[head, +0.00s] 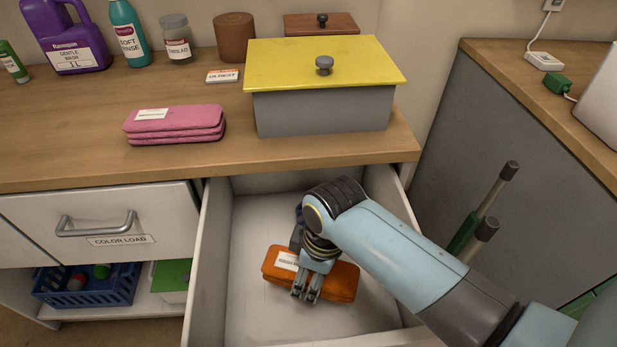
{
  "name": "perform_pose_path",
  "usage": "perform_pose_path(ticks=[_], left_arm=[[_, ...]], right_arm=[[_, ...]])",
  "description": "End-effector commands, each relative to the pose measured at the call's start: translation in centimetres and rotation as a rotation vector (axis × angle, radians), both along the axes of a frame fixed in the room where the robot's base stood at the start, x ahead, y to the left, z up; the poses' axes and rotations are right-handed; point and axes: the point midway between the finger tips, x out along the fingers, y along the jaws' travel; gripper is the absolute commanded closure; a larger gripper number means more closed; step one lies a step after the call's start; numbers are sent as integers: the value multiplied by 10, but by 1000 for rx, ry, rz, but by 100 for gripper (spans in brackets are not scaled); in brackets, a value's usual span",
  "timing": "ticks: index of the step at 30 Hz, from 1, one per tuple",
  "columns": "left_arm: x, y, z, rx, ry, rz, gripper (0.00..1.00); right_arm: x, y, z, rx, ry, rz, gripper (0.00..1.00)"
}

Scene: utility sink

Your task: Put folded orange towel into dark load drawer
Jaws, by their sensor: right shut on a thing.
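The folded orange towel (341,282) is inside an open white drawer (212,270), low over or on its floor; I cannot tell whether it touches the floor. A white label shows on its upper left part. My right gripper (306,294) reaches down into the drawer from the right and is shut on the towel's near middle part. Part of the towel is hidden behind the gripper. The open drawer's front label is out of sight, so I cannot read its name. My left gripper is not in view.
A closed drawer labelled COLOR LOAD (120,240) is to the left. On the counter stand a folded pink towel (174,124), a grey box with a yellow lid (322,62) and several bottles and jars. The drawer floor left of the orange towel is clear.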

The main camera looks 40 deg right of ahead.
Motion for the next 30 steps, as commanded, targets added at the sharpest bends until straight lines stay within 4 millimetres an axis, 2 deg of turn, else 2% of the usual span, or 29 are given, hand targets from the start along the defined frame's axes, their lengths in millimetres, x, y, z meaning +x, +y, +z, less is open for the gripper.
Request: perform_pose_path(ticks=[1,3,8,15,27,28,30], left_arm=[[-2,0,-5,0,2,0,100],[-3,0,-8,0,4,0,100],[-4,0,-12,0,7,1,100],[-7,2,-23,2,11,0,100],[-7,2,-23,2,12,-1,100],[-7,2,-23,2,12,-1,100],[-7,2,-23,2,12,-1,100]], right_arm=[[0,0,-13,0,2,0,71],[-1,0,-25,-1,3,0,71],[0,0,-41,-1,1,0,71],[0,0,-75,-1,1,0,71],[0,0,-79,0,0,0,71],[0,0,-78,0,0,0,31],[0,0,-78,0,0,0,21]])
